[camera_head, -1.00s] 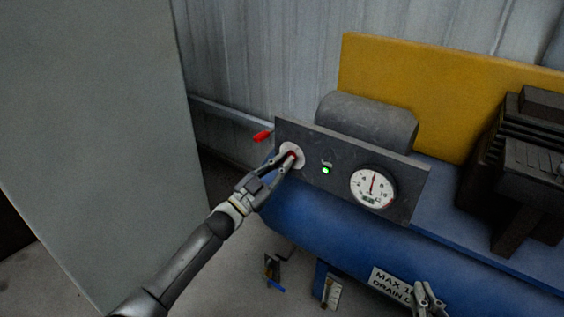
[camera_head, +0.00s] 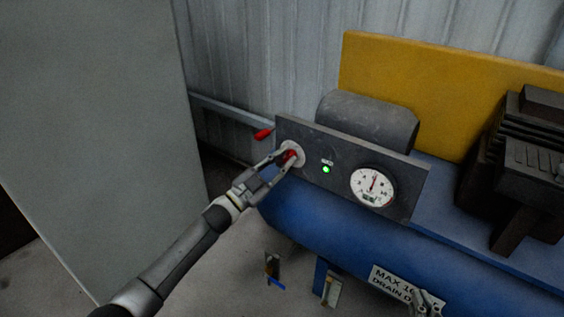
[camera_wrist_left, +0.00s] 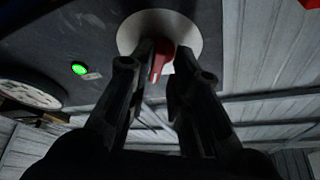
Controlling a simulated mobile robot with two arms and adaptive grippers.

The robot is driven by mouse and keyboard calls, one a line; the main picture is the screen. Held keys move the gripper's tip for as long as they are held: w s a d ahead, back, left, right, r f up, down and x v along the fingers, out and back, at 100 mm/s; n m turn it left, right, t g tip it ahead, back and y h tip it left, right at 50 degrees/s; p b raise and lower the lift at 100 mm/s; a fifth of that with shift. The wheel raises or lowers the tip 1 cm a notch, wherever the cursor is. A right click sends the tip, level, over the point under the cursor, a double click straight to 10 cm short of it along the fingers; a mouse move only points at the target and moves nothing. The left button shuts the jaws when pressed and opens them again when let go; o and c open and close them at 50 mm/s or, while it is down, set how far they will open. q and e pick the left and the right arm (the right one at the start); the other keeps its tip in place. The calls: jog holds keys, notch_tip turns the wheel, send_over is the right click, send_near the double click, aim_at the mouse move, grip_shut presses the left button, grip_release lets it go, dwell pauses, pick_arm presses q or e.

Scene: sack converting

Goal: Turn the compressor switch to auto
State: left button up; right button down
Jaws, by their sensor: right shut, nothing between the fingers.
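The compressor switch is a red knob (camera_head: 291,156) on a round pale plate at the left end of the dark control panel (camera_head: 333,178). My left gripper (camera_head: 286,153) is at the switch, with its fingers parted on either side of the knob. In the left wrist view the red knob (camera_wrist_left: 160,61) shows between the two fingertips, with a gap at the right finger. Whether the left finger touches it I cannot tell. The switch's position marks cannot be read. My right gripper (camera_head: 428,302) is shut and empty at the bottom, in front of the tank label.
A lit green lamp (camera_head: 326,169) and a round gauge (camera_head: 373,187) sit right of the switch. A red lever (camera_head: 263,133) sticks out beyond the panel's left edge. The blue tank (camera_head: 345,232) lies below. A grey cabinet (camera_head: 95,130) stands at left.

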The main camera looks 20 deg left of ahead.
pick_arm(q)
jog(key=shift+o, duration=0.4)
jog(key=shift+w+d+r, duration=0.1)
jog(key=shift+d, duration=0.15)
jog(key=v, duration=1.2)
